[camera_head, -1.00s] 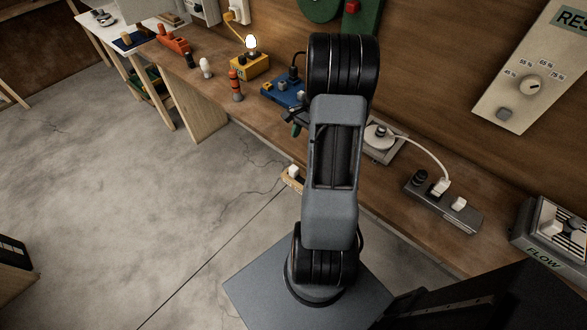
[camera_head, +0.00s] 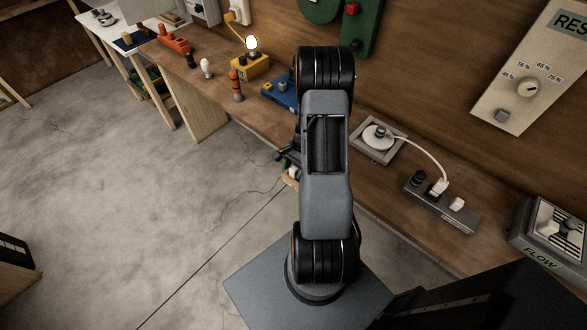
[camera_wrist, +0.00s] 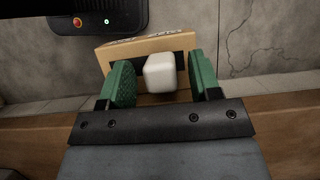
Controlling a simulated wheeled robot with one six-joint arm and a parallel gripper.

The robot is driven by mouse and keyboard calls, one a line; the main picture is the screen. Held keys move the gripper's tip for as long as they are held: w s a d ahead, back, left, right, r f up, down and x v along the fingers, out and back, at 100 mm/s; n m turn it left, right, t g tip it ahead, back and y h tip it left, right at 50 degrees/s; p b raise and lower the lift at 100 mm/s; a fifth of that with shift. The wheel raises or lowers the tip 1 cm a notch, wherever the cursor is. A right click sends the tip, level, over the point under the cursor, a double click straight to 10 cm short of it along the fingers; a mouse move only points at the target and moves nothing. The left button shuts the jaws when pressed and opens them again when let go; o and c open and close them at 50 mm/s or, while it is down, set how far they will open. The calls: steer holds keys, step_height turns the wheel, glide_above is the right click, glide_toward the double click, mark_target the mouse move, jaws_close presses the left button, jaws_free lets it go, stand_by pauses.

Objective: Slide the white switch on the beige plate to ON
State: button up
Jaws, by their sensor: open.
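The white switch (camera_wrist: 160,73) stands out from a dark slot in the beige plate (camera_wrist: 115,53) in the wrist view. My gripper (camera_wrist: 161,82) is open, with one green finger on each side of the switch. A narrow gap shows at the left finger; the right finger is very close, and I cannot tell whether it touches. The lettering on the plate's top edge is too foreshortened to read. In the head view the beige plate (camera_head: 290,181) is at the bench's front edge, partly hidden by my gripper and arm.
A dark box (camera_wrist: 98,16) with a red button and a green light is above the plate in the wrist view. On the wooden bench are a blue box (camera_head: 280,91), a round white device (camera_head: 377,138) with a cable, and a grey power strip (camera_head: 441,206). The concrete floor is open at left.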

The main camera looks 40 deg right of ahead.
jaws_close()
stand_by(0.6)
